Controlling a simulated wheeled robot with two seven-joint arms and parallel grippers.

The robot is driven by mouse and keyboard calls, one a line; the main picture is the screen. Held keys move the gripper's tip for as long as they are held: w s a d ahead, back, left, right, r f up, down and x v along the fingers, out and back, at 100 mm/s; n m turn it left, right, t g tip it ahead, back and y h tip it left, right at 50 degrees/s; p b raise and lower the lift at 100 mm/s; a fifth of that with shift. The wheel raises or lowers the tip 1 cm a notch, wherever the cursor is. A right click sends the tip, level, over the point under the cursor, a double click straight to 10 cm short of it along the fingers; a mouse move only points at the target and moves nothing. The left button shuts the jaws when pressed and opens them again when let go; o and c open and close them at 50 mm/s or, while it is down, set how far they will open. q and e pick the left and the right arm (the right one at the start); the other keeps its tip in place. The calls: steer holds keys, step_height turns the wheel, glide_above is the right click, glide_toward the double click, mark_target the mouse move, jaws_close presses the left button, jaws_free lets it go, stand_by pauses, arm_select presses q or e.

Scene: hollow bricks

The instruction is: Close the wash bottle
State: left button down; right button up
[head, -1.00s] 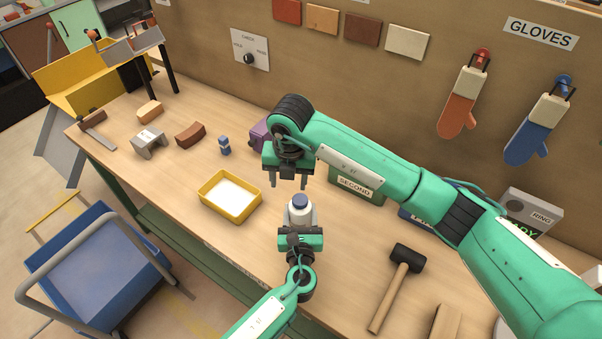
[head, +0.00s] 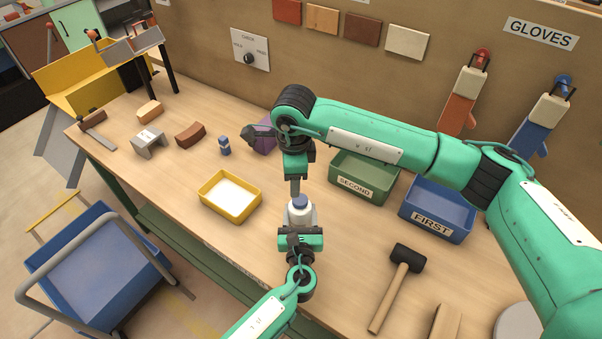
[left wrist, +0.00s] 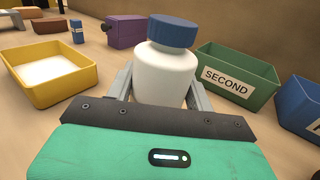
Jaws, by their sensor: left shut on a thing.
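The white wash bottle (head: 301,214) stands upright on the bench, with its blue cap (head: 300,202) on top. In the left wrist view the bottle (left wrist: 163,78) sits between my left fingers and the cap (left wrist: 172,31) rests level on its neck; I cannot tell how tight it is. My left gripper (head: 300,228) is shut on the bottle's body from the front. My right gripper (head: 295,192) points down just above the cap. Its fingers line up edge-on, so their opening is hidden, and it does not show in the left wrist view.
A yellow tray (head: 204,201) with a white inside lies left of the bottle. A green SECOND bin (head: 358,187) and a blue FIRST bin (head: 433,222) stand to the right. A black-headed mallet (head: 394,285) lies front right.

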mark_target(301, 199)
steer(key=n, duration=0.2)
steer(key=d+n, duration=0.1)
steer(key=n, duration=0.2)
steer(key=shift+r, duration=0.2)
steer(key=n, duration=0.5)
steer(key=shift+s+d+r, duration=0.15)
steer(key=shift+d, duration=0.25)
steer(key=shift+f, duration=4)
